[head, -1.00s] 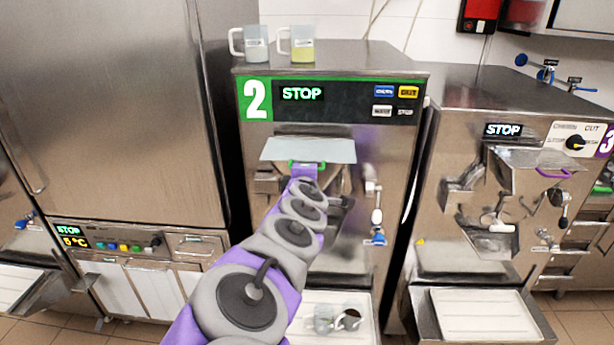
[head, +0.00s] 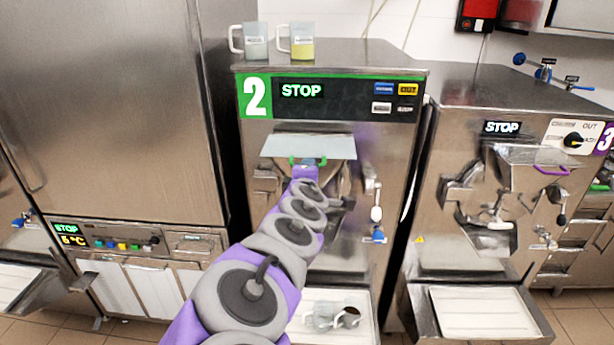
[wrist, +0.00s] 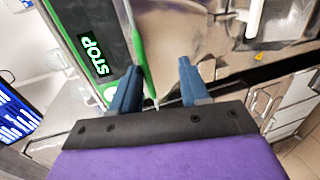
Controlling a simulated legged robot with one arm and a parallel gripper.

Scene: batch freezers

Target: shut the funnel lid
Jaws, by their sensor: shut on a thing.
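The funnel lid (head: 310,146) is a pale flat plate on the front of machine 2, below its STOP panel. It juts out from the front, and its exact angle is hard to tell. A green handle (head: 293,161) shows at its lower edge. My gripper (head: 308,163) is at this handle and shut on it. In the wrist view the two blue fingers of my gripper (wrist: 159,68) stand apart, with a green bar (wrist: 143,60) near the left one. The funnel under the lid is mostly hidden by my arm.
Two cups (head: 255,42) (head: 302,42) stand on top of machine 2. A lever with a white grip (head: 376,213) hangs right of the funnel. Machine 3 (head: 490,180) is at the right, a tall steel cabinet (head: 110,110) at the left.

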